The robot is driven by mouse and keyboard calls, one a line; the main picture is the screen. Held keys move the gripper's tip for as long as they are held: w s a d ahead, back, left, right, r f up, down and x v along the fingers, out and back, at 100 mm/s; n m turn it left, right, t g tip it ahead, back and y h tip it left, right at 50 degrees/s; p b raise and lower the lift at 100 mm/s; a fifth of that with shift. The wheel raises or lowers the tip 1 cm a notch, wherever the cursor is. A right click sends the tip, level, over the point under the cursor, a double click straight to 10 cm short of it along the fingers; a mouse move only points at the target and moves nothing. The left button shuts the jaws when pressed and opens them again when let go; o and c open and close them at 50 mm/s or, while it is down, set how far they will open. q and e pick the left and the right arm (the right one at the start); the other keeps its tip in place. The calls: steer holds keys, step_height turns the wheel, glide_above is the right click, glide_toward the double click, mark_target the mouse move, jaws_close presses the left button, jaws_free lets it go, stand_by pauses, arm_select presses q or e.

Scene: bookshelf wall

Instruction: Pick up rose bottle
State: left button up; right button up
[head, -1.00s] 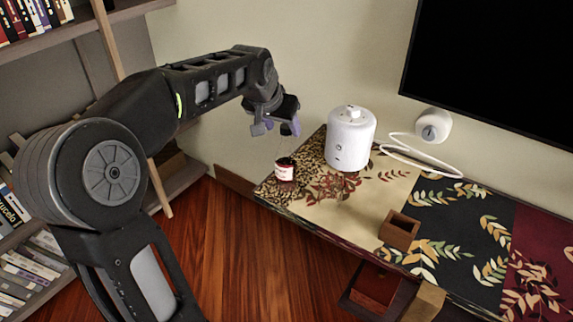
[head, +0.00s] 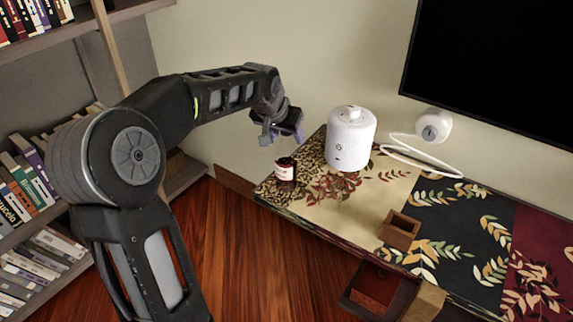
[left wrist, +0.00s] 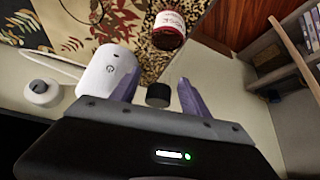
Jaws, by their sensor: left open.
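The rose bottle (head: 285,171) looks like a small dark red jar with a white and red label. It stands upright near the left end of the patterned cabinet top in the head view. It also shows in the left wrist view (left wrist: 169,28), top centre, beyond the fingertips. My left gripper (head: 284,137) is open and empty just above the bottle, apart from it. In the left wrist view its two purple fingers (left wrist: 161,76) are spread. A small black cylinder (left wrist: 159,95) shows between them; I cannot tell what it belongs to. My right gripper is not in view.
A white rounded appliance (head: 350,138) stands close to the right of the bottle. A small brown box (head: 399,231) sits near the cabinet's front edge. A white round device (head: 433,125) with a cable is at the back. Bookshelves (head: 45,215) stand at the left.

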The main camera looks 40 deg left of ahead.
arm_select(q)
steer(key=shift+c, duration=0.4)
jaws_close()
stand_by(1.0)
